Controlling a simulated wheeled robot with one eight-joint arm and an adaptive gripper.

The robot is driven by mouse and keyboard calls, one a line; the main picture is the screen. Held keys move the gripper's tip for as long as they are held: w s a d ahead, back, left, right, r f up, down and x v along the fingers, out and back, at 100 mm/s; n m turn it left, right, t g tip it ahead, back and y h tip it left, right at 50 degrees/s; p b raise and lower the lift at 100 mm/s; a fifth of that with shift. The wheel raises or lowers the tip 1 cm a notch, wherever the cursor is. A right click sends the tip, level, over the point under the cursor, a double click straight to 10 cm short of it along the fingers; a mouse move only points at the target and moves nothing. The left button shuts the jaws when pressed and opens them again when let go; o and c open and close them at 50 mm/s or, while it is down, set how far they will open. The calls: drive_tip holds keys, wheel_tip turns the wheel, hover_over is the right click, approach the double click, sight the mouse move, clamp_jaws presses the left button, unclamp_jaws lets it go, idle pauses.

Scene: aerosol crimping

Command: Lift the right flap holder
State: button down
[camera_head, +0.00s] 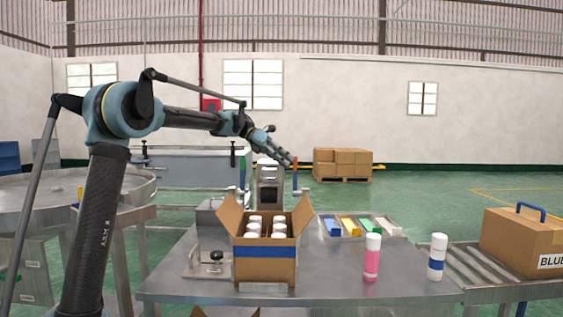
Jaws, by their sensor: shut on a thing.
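An open cardboard box (264,269) with a blue band stands on the steel table, with several white-capped cans in it. Its left and right flaps (303,214) spread outward. A thin upright orange piece with a small blue part, which looks like the right flap holder (295,178), shows just above the right flap. My gripper (287,161) is at its upper end, shut on it, above and behind the box. The fingers are small here, and I cannot tell whether the holder touches the flap.
A pink can (372,260) and a white can with a blue band (437,258) stand at the table's right. A tray (348,237) of coloured blocks lies behind them. A closed box (521,243) with a blue handle sits on the roller conveyor (475,268).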

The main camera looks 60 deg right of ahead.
drive_tip(key=shift+w+d, duration=0.15)
drive_tip(key=shift+d, duration=0.05)
drive_tip(key=v, duration=1.2)
drive_tip(key=shift+a, duration=0.25)
idle(0.5)
